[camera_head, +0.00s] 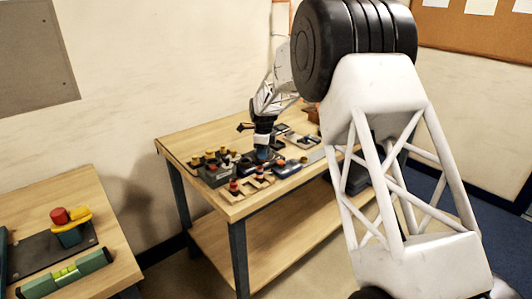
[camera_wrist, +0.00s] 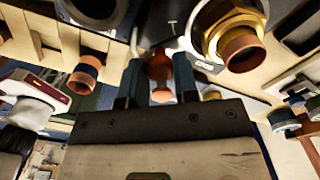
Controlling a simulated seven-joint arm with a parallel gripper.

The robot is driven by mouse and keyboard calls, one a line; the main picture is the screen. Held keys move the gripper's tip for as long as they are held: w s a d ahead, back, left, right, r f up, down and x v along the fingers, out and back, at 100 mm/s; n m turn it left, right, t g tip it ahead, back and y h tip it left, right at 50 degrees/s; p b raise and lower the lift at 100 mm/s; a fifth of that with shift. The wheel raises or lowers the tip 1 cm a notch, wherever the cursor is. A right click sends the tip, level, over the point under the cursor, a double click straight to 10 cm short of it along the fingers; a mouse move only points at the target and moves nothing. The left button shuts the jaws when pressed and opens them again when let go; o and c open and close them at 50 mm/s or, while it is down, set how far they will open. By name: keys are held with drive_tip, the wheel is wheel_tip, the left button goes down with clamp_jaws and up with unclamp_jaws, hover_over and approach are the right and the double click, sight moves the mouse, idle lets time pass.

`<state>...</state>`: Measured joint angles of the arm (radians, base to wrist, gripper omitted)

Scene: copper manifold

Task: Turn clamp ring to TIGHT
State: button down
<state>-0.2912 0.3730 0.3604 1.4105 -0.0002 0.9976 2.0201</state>
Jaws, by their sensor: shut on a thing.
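My gripper (camera_wrist: 158,82) shows in the wrist view with its two dark teal fingers on either side of a reddish-brown rounded part (camera_wrist: 159,64), and it is shut on that part. Whether this part belongs to the clamp ring cannot be told. A brass ring (camera_wrist: 212,36) around a copper pipe end (camera_wrist: 242,52) is just right of the fingers, apart from them. No TIGHT mark can be read. In the head view my gripper (camera_head: 262,154) points down among the fittings on the wooden table, too small to show its grip.
The wooden table (camera_head: 232,207) carries several red-capped and yellow-capped fittings (camera_head: 210,160) close left of my gripper. A second table (camera_head: 95,205) at the left holds a red and yellow fitting (camera_head: 70,220) and a green bar (camera_head: 68,276). A copper-ended fitting (camera_wrist: 87,72) is left of the fingers.

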drive_tip(key=shift+w+a+m, duration=0.1)
drive_tip(key=shift+a+m, duration=0.5)
drive_tip(key=shift+m, duration=0.4)
drive_tip(key=shift+a+m, duration=0.55)
drive_tip(key=shift+m, duration=0.45)
drive_tip(key=shift+a, duration=0.15)
drive_tip(key=c, duration=0.9)
unclamp_jaws()
drive_tip(key=shift+r, duration=3.95)
